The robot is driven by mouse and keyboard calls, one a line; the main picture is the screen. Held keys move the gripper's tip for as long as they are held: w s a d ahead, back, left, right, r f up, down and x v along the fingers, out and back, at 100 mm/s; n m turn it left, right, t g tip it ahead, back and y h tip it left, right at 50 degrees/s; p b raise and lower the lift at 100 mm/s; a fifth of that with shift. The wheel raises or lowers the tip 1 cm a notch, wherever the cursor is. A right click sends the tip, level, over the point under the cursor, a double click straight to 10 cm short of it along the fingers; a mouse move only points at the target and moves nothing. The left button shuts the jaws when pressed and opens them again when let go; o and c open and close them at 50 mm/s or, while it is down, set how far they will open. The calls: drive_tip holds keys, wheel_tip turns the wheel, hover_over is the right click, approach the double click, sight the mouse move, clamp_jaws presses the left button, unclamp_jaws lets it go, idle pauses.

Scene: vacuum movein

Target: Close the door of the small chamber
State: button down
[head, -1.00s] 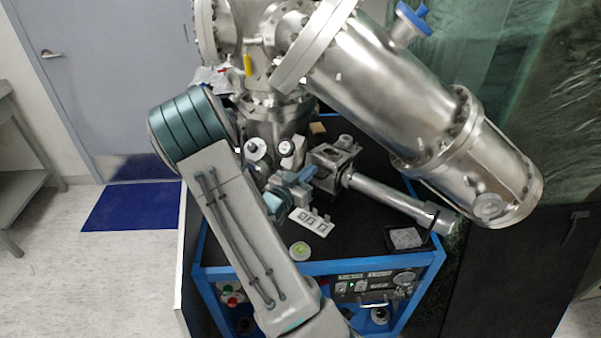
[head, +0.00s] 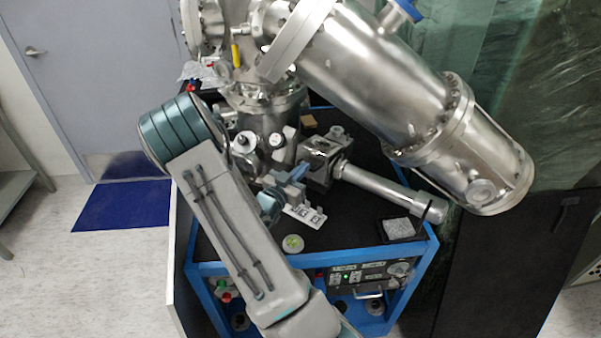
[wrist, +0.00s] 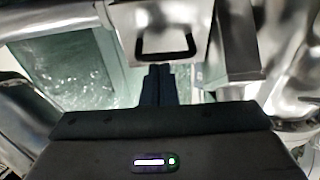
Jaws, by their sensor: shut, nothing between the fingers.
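The small chamber (head: 317,174) is a metal box in the middle of the bench, joined to a long horizontal metal tube on its right. A flat metal plate (wrist: 238,45), which looks like the door standing open, is to the right of that opening. My gripper (head: 303,171) is at the chamber's left side. In the wrist view, my gripper's dark fingers (wrist: 158,74) are together and empty, just below the opening. I cannot tell whether they touch the chamber.
A large metal cylinder (head: 375,75) hangs above and to the right. The long tube (head: 385,190) extends over the black bench top. A dark tray with a grey block (head: 398,228) and a small round yellow-green item (head: 293,243) lie near the front. Bare bench lies between them.

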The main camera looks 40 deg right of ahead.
sight(312, 167)
wheel_tip(312, 167, down, 4)
drive_tip(key=h+b, duration=0.1)
drive_tip(key=b, duration=0.4)
drive_tip(key=shift+d+b, duration=0.1)
drive_tip(key=shift+b, duration=0.2)
wheel_tip(312, 167, up, 4)
drive_tip(key=a+r+p, duration=0.1)
drive_tip(key=a+p, duration=0.1)
drive_tip(key=p, duration=0.1)
drive_tip(key=f+b+v, duration=0.2)
drive_tip(key=b+v, duration=0.1)
drive_tip(key=v, duration=0.7)
drive_tip(key=shift+s+d, duration=0.2)
drive_tip(key=shift+s, duration=0.1)
